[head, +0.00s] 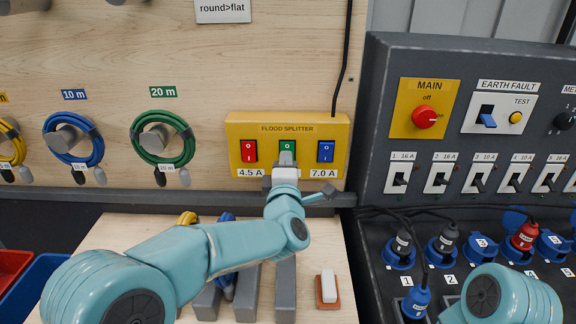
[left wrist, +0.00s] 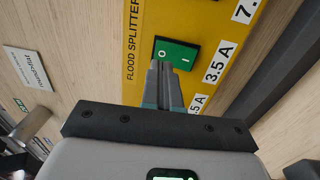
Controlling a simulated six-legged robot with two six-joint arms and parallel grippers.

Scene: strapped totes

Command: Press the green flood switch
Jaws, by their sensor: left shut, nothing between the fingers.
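The green switch (head: 287,146) is the middle one of three on the yellow flood splitter box (head: 325,128), between a red switch (head: 249,151) and a blue switch (head: 326,151). My left gripper (head: 286,160) is shut and empty, its fingertips at the lower part of the green switch in the head view. In the left wrist view the green switch (left wrist: 180,52) shows O and I marks, and the left fingertips (left wrist: 161,66) overlap its near edge. I cannot tell whether they touch it. My right arm shows at the lower right; its gripper is out of view.
A dark panel (head: 460,60) with a red main knob (head: 424,117) and several breakers stands at the right. Coiled cables hang on the wooden board at left, including a green one (head: 162,140). A brush-like block (head: 328,288) lies on the bench.

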